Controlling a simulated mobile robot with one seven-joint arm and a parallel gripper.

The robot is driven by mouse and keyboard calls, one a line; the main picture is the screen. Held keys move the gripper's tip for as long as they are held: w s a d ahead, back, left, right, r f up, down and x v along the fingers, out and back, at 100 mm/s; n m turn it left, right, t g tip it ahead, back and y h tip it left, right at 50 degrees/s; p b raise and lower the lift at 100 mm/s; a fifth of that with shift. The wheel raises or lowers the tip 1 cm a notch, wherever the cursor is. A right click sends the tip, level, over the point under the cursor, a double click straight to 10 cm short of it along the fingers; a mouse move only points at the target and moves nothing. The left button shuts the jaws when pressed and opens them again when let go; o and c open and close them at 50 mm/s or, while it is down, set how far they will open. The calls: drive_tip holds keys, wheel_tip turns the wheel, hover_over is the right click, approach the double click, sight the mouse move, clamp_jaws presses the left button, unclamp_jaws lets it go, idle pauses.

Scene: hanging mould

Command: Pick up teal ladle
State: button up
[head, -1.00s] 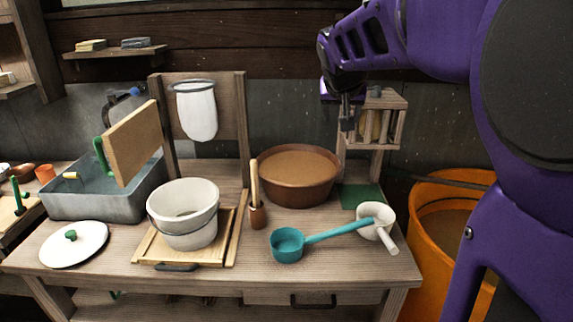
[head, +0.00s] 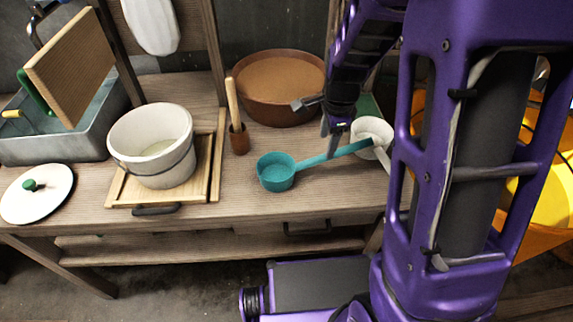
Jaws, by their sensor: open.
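The teal ladle (head: 277,171) lies on the wooden bench. Its round cup is at the left and its long handle runs right and slightly up to a white cup-shaped ladle (head: 373,132), where the handle's end meets or overlaps the rim. My gripper (head: 333,142) is open, pointing down over the teal handle near its middle. One fingertip shows close to the handle; whether the fingers straddle or touch it I cannot tell. My arm hides part of the bench at the right.
A brown basin (head: 279,88) stands just behind the gripper. A white bucket (head: 152,146) sits on a wooden frame. An orange tub (head: 545,215) is at the right. Bare bench lies before the ladle.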

sight(324, 155)
drive_tip(key=f, duration=0.2)
drive_tip(key=w+f, duration=0.1)
drive_tip(key=f, duration=0.2)
drive_tip(key=shift+f+b, duration=0.15)
drive_tip(key=shift+b, duration=0.15)
drive_tip(key=shift+w+a+f+b, duration=0.1)
drive_tip(key=shift+a+f+b, duration=0.1)
drive_tip(key=shift+f, duration=1.15)
drive_tip(key=shift+w+a+f+b, duration=0.1)
drive_tip(key=shift+a+f+b, duration=0.1)
drive_tip(key=shift+f, duration=1.15)
drive_tip(key=shift+c, duration=0.2)
clamp_jaws()
drive_tip(key=shift+r, duration=0.1)
